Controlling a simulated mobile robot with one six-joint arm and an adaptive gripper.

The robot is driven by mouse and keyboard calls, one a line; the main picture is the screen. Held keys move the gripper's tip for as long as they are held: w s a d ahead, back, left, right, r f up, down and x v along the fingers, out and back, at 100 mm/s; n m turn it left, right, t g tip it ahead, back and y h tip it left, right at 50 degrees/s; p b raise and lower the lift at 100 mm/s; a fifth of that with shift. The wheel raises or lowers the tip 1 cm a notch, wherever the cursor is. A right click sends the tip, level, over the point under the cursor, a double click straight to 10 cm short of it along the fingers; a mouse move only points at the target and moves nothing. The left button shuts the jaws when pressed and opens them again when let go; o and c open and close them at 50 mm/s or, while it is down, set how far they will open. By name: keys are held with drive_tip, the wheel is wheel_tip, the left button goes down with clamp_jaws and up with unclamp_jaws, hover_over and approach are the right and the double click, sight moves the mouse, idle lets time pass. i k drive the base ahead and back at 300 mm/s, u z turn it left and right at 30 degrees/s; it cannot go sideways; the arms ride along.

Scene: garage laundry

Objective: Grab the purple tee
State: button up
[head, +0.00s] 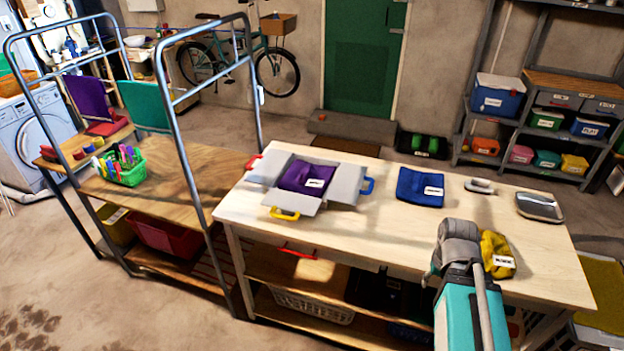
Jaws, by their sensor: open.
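A folded purple tee (306,178) with a white label lies on the table, in the middle of a light grey piece with raised or spread flaps (342,192). The flaps have red, blue and yellow handles. Another purple cloth (88,97) hangs on the metal rack at the left. My teal and grey arm reaches up from the bottom right over the table's front edge. Its fingers do not show, and the arm is well to the right of the folded purple tee and apart from it.
A folded blue cloth (420,188) and a yellow cloth (497,254) lie on the wooden table (390,240). A grey tray (540,207) sits at its right end. The metal-framed rack (190,150) rises close to the table's left side. The table's middle front is bare.

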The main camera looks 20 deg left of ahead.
sight(306, 178)
drive_tip(key=u, duration=0.1)
drive_tip(key=i, duration=1)
drive_tip(key=z, duration=0.05)
